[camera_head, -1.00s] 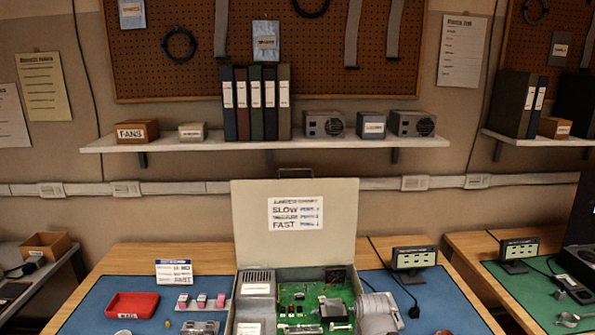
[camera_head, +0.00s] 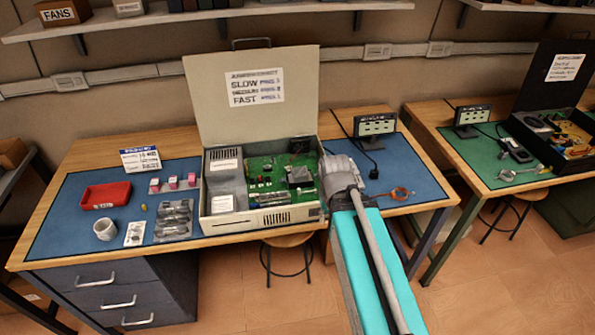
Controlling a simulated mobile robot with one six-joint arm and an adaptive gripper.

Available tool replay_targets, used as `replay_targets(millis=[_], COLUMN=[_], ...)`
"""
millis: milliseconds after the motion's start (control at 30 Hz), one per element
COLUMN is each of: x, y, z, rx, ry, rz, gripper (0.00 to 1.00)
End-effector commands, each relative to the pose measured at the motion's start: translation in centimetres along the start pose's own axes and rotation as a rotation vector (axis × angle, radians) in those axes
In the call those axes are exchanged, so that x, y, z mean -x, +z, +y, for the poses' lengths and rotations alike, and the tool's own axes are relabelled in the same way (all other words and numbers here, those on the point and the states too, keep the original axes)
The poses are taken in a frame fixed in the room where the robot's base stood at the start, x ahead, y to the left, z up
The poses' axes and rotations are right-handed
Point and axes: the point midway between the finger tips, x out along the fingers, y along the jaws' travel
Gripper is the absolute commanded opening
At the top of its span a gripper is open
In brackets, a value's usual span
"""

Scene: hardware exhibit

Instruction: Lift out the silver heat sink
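An open beige computer case (camera_head: 263,219) stands on the blue mat, its lid (camera_head: 255,120) raised at the back. A green circuit board (camera_head: 262,171) lies inside it. A grey block (camera_head: 299,176) on the right part of the board looks like the silver heat sink, but its details are too small to be sure. My gripper (camera_head: 337,172) is at the case's right side, to the right of the block and apart from it in the picture. Its fingers cannot be made out, so its opening is unclear.
A red tray (camera_head: 106,195), small pink-marked pieces (camera_head: 173,184), a white cup (camera_head: 105,229) and a grey parts tray (camera_head: 174,221) lie left of the case. A copper-coloured coil (camera_head: 399,194) and a dark display unit (camera_head: 375,125) are to the right. The mat's left front is partly clear.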

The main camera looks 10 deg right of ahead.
Motion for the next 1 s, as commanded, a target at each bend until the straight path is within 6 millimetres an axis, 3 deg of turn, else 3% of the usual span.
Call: replay_targets(millis=[467, 667, 800, 1000], x=[0.0, 0.2, 0.7, 1.9], y=[0.0, -0.6, -2.2, -6.2], z=[0.0, -0.1, -0.2, -0.7], rx=[0.000, -0.024, -0.100, -0.310], ry=[0.000, 0.000, 0.000, 0.000], rz=[0.000, 0.000, 0.000, 0.000], gripper=[0.38, 0.75, 1.00, 1.00])
